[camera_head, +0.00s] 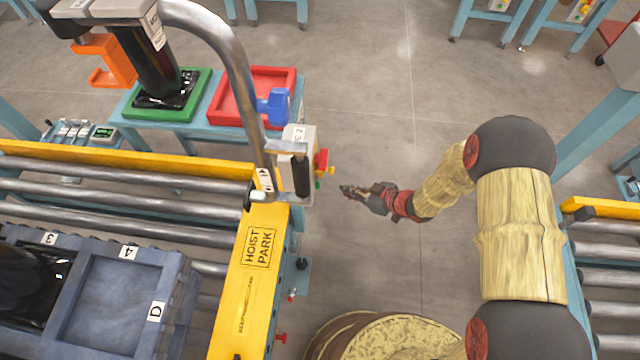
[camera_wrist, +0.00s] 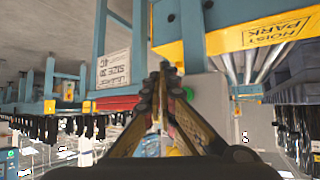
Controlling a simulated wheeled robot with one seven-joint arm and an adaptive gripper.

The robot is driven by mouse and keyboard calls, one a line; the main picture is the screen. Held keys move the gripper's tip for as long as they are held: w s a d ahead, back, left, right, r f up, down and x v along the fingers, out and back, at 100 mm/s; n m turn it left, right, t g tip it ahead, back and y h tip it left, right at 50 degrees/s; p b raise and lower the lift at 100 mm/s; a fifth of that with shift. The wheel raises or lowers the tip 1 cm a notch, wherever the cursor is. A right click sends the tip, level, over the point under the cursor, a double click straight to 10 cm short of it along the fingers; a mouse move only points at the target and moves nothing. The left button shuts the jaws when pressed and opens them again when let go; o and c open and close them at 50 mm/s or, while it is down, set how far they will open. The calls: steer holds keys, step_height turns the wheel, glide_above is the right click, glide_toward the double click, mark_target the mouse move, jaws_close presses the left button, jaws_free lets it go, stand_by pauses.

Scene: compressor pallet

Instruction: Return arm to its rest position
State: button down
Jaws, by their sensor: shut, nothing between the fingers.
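My arm (camera_head: 518,230) reaches in from the right side of the head view, with its forearm bent to the left. My gripper (camera_head: 352,191) is at its end, over the open floor, pointing left toward the control box on the curved post. It looks apart from everything around it. In the wrist view my gripper (camera_wrist: 165,70) shows with its fingertips together and nothing held. Behind the fingers are the yellow rail end and blue stands, appearing upside down.
A yellow-framed roller conveyor (camera_head: 245,285) marked "HOIST PARK" stands at left, with a blue-grey pallet (camera_head: 175,300) on it. A control box (camera_head: 297,165) hangs on the curved post (camera_head: 235,75). A red tray (camera_head: 225,115) sits behind. Another conveyor (camera_head: 605,260) is at right.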

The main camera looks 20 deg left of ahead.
stand_by(0.7)
steer(key=d+f+m+h, duration=0.2)
steer(key=d+f+h, duration=0.4)
steer(key=d, duration=0.4)
steer(key=s+d+r+m+g+h, duration=0.1)
steer(key=s+d+r+m+h, duration=0.15)
steer(key=d+r, duration=0.6)
steer(key=s+d+r+m+h, duration=0.2)
steer(key=d+r+m+h, duration=0.2)
steer(key=d+r, duration=0.45)
steer(key=s+r+m+t, duration=0.1)
steer(key=s+r, duration=0.4)
steer(key=r, duration=0.5)
steer(key=s+d+r+m+t+y, duration=0.1)
steer(key=s+r+m, duration=0.2)
steer(key=s+r, duration=0.3)
steer(key=s+r+m+t+y, duration=0.1)
steer(key=s+r, duration=0.4)
steer(key=r, duration=0.9)
steer(key=shift+s+d+m, duration=0.3)
steer(key=shift+d+m, duration=0.05)
steer(key=shift+m, duration=0.2)
